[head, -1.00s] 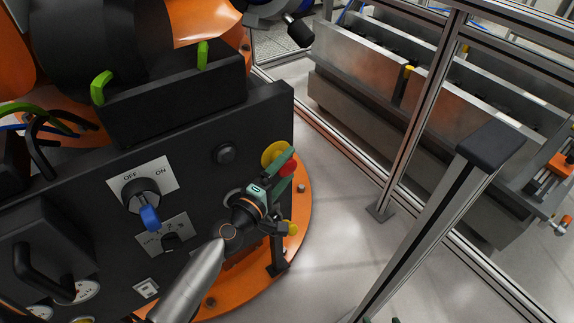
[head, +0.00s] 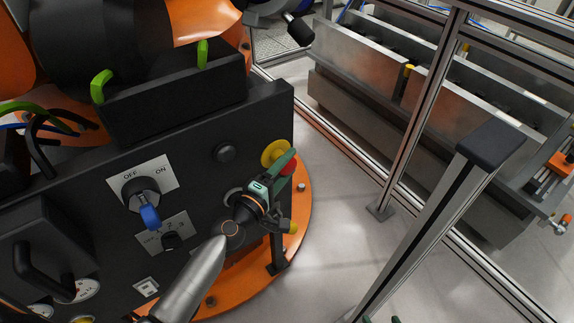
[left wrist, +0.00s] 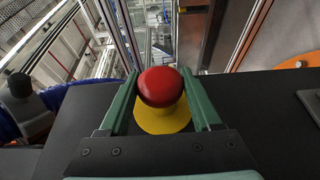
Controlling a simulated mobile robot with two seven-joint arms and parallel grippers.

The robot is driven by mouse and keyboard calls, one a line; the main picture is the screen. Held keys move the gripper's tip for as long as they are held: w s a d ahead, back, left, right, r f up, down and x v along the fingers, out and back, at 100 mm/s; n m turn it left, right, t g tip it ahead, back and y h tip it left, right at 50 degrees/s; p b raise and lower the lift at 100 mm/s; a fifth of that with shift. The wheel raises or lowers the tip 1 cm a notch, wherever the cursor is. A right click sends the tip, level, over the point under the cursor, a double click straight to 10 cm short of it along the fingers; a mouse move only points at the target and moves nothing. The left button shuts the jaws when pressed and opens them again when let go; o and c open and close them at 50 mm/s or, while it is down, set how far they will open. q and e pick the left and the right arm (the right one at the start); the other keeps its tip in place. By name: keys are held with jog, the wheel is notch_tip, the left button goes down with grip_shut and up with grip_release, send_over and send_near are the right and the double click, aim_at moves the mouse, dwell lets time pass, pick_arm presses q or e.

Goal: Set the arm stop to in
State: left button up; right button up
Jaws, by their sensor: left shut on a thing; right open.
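The arm stop is a red mushroom button (head: 291,168) on a yellow round base (head: 273,151), at the right end of the black panel. In the left wrist view the red button (left wrist: 160,87) sits between the two green fingers. My left gripper (head: 290,160) is shut on it, and its fingers partly hide the button in the head view. I cannot tell from these frames whether the button is in or out. My right gripper (head: 381,320) shows only as two green fingertips, apart, at the bottom edge of the head view.
The black panel (head: 205,180) also carries a blue-handled OFF/ON switch (head: 149,215), a numbered selector (head: 171,241) and a black round knob (head: 224,152). A metal post (head: 435,225) and fence frame stand to the right. Bare floor (head: 340,190) lies between.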

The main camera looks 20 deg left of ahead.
pick_arm(q)
grip_shut()
jog(key=shift+w+a+b, duration=0.3)
jog(key=shift+w+a, duration=0.1)
jog(key=shift+a, duration=0.35)
jog(key=o, duration=1.1)
grip_release()
jog(key=shift+w, duration=0.1)
jog(key=shift+o, duration=0.2)
